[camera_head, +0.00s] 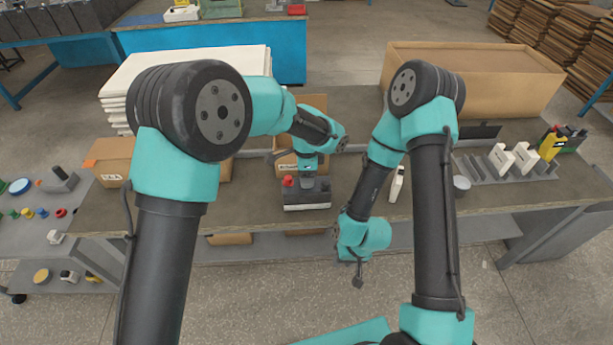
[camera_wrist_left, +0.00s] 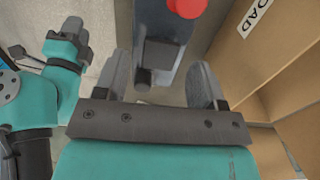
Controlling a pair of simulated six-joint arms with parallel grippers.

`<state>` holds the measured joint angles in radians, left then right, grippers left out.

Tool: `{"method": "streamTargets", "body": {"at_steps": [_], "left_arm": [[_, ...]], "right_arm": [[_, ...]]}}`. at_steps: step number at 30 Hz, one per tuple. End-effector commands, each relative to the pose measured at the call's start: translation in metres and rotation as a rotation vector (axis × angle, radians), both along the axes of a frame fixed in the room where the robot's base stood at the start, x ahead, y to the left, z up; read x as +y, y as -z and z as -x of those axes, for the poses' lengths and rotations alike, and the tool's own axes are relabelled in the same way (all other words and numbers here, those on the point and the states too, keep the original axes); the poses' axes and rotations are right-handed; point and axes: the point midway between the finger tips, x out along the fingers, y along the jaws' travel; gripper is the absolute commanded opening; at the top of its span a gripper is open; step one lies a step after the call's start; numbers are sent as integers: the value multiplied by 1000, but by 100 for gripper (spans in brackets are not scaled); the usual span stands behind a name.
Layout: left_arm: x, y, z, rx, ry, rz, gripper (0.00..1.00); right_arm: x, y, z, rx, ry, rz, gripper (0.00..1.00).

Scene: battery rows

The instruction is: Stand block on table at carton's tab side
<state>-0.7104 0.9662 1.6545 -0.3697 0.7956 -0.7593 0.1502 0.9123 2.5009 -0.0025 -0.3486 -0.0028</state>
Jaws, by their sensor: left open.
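A dark grey block (camera_head: 306,197) with a red knob stands on the table near its front edge. It also shows in the left wrist view (camera_wrist_left: 170,50), between and beyond my fingers. My left gripper (camera_head: 307,179) is open, right at the block; the wrist view shows its two spread fingers (camera_wrist_left: 161,82), one on each side. I cannot tell whether they touch it. An open brown carton (camera_head: 313,103) stands just behind, partly hidden by my left arm; its wall with a printed label fills the right of the wrist view (camera_wrist_left: 275,55). My right gripper (camera_head: 358,272) hangs in front of the table edge, too small to read.
A low carton (camera_head: 112,160) with an orange patch stands left on the table (camera_head: 255,205). White sheets (camera_head: 130,75) are stacked behind it. A long cardboard box (camera_head: 500,75) is at the back right. A rack (camera_head: 490,172) with white and grey pieces stands right.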

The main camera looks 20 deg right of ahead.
Motion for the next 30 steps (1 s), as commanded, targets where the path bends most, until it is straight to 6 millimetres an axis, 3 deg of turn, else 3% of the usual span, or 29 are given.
{"method": "streamTargets", "body": {"at_steps": [15, 21, 30], "left_arm": [[-1, -91, -1, -3, -2, 3, 63], [-1, -104, 0, 0, 0, 1, 63], [0, -105, 0, 0, -1, 1, 63]], "right_arm": [[0, 0, 0, 0, 0, 0, 32], [0, 0, 0, 0, 0, 0, 32], [0, 0, 0, 0, 0, 0, 32]]}}
